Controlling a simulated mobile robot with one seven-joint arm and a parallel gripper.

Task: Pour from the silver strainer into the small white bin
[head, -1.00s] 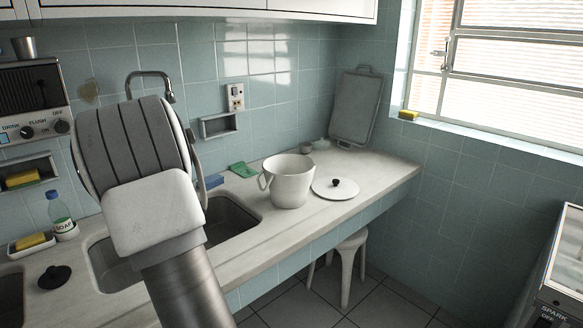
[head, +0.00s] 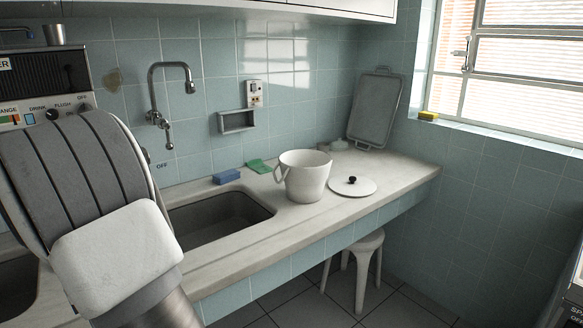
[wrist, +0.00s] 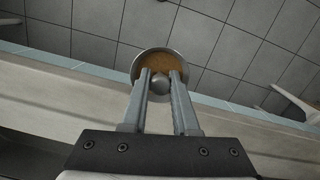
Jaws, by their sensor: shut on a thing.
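In the wrist view my gripper (wrist: 161,75) is shut on the silver strainer (wrist: 135,69), a round metal vessel with brown contents (wrist: 161,59). The strainer is held over the counter's front edge, with dark floor tiles beyond. A grey knob-like part shows between the fingers. In the head view my arm fills the lower left, and the gripper and strainer are hidden. A white, handled, open container (head: 303,178) stands upright on the counter right of the sink; it may be the small white bin. I cannot see its inside bottom.
A white lid (head: 351,188) with a black knob lies right of the container. The sink (head: 215,217) is to its left, with a blue sponge (head: 226,177) and green cloth (head: 258,166) behind. A grey tray (head: 375,110) leans on the wall. A stool (head: 362,258) stands below the counter.

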